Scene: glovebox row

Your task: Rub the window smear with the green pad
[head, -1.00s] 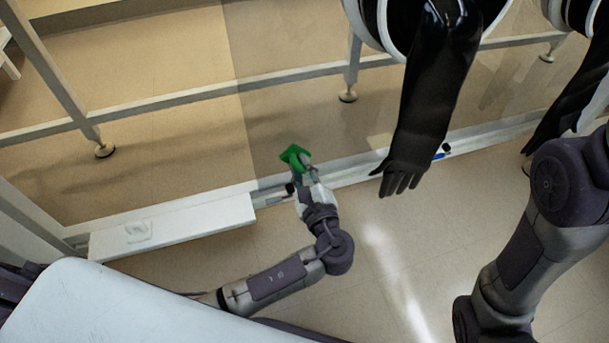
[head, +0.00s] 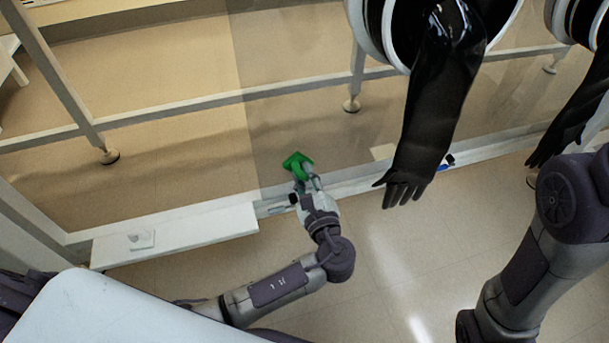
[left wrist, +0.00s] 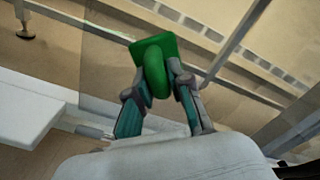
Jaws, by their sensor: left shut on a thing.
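The green pad (head: 297,161) is a flat square with a raised rounded grip on its back. My left gripper (head: 306,180) is shut on that grip, and the pad sits beyond its fingertips. In the left wrist view the pad (left wrist: 140,52) shows between and above the two fingers (left wrist: 158,92). The pad is in front of the clear window (head: 275,120); I cannot tell whether it touches the glass. I cannot make out the smear for certain; a pale patch (head: 383,151) shows near the hanging glove. My right gripper is out of view.
A black glove (head: 430,120) hangs from a round port to the right of the pad, and another glove (head: 570,125) hangs farther right. A white shelf (head: 200,235) holding a small white item (head: 141,239) is at left. A blue marker-like item (head: 445,165) lies on the lower rail.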

